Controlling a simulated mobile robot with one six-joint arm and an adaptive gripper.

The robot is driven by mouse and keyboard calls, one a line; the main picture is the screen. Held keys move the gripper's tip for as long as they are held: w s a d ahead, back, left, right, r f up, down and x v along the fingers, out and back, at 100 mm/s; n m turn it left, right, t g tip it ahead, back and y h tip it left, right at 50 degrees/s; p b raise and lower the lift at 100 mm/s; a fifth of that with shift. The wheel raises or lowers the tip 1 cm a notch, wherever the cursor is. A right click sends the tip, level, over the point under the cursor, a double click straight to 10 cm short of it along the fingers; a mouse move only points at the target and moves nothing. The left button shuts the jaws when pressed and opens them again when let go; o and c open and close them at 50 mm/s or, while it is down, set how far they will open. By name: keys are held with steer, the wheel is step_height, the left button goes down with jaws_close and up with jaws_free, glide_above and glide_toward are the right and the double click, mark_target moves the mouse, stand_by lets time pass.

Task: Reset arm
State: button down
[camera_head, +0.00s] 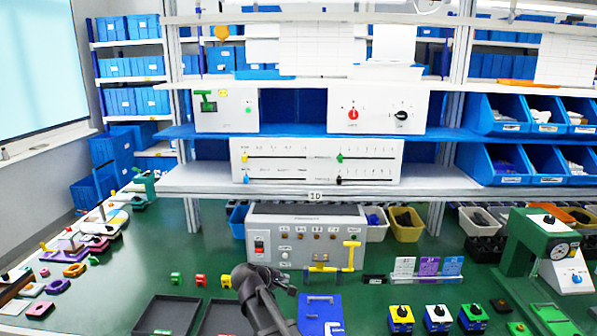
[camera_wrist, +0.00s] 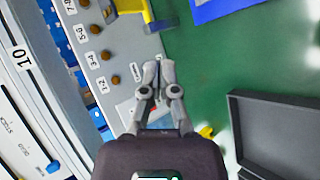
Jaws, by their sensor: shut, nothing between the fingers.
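My gripper (camera_wrist: 157,68) is shut and empty in the wrist view, its fingertips together. It appears over the front of the grey control box (camera_wrist: 98,75), near its row of brown knobs; I cannot tell the exact gap. In the head view my dark arm rises from the bottom edge in front of the grey control box (camera_head: 275,228). A white panel with a red rotary knob (camera_head: 353,114) and a black rotary knob (camera_head: 401,115) stands on the upper shelf, well away from my arm.
Two dark trays (camera_head: 167,315) lie at the front left; one tray (camera_wrist: 275,130) shows at right in the wrist view. A yellow handle (camera_head: 350,255) stands at the box's right end. A blue board (camera_head: 321,312), small switch boxes (camera_head: 437,318) and a green press (camera_head: 525,240) lie right.

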steer(key=s+d+f+m+g+y, duration=0.35)
steer(key=s+d+m, duration=0.25)
steer(key=s+d, duration=0.45)
steer(key=s+d+f+m+g+y, duration=0.3)
steer(key=s+d+f+m+g, duration=0.15)
steer(key=s+d, duration=0.6)
step_height(320, 180, down, 10)
steer(key=s+m+b, duration=0.1)
steer(key=s+b, duration=0.1)
steer(key=b, duration=0.8)
step_height(320, 180, up, 14)
steer(key=p, duration=1.4)
steer(key=shift+s+d+r+g, duration=0.2)
steer(key=shift+d+g, duration=0.05)
steer(key=shift+g, duration=0.05)
